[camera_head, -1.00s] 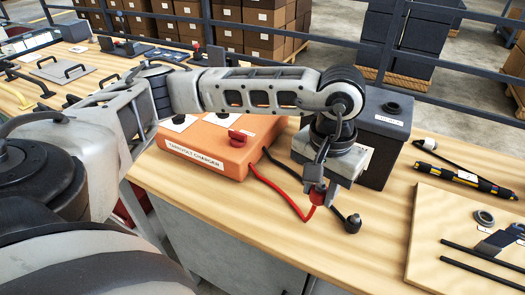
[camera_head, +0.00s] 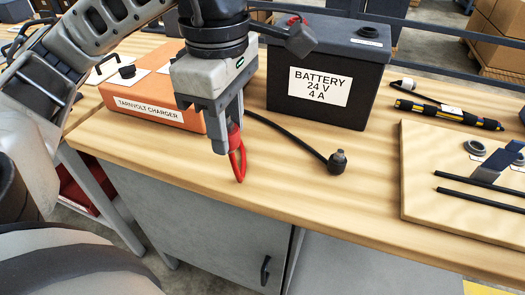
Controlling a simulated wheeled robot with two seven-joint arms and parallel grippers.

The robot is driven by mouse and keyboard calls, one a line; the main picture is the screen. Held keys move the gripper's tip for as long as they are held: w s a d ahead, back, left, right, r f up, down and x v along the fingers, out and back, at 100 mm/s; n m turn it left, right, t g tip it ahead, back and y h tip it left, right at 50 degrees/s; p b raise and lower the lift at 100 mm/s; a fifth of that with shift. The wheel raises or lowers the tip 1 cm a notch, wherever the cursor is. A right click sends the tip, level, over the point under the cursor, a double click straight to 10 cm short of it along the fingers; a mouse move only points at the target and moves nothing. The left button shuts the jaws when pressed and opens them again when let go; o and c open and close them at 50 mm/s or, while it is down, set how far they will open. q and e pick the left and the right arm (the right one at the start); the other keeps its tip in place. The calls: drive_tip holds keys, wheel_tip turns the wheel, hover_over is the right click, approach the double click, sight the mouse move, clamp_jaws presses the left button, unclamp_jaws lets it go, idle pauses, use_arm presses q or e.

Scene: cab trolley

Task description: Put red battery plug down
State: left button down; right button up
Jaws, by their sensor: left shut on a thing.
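My left gripper (camera_head: 228,138) points down over the front part of the wooden bench, in front of the orange charger (camera_head: 150,108). It is shut on the red battery plug (camera_head: 233,137), which is partly hidden by the fingers. The dark battery (camera_head: 275,90), labelled "BATTERY 24 V 4 A", stands upright behind and to the right. A red part (camera_head: 297,20) shows on its top. My right gripper is not in view.
A black plug (camera_head: 337,162) on a black cable lies on the bench right of my gripper. A wooden board (camera_head: 420,200) with tools lies at the right, with a yellow-black tool (camera_head: 448,115) behind it. The bench's front edge (camera_head: 300,226) is near.

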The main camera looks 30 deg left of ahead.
use_arm(q)
drive_tip(key=w+a+f, duration=0.1)
drive_tip(key=w+f, duration=0.1)
drive_tip(key=w, duration=0.2)
drive_tip(key=w+a+f, duration=0.1)
drive_tip(key=w+f, duration=0.2)
drive_tip(key=w, duration=0.1)
drive_tip(key=w+f, duration=0.3)
drive_tip(key=shift+w+a+f, duration=0.2)
drive_tip(key=shift+w+a, duration=0.2)
drive_tip(key=shift+w+f, duration=0.15)
drive_tip(key=shift+f, duration=0.05)
drive_tip(key=f, duration=0.3)
drive_tip(key=shift+w+a+f, duration=0.15)
drive_tip(key=shift+w, duration=0.15)
drive_tip(key=shift+f, duration=0.25)
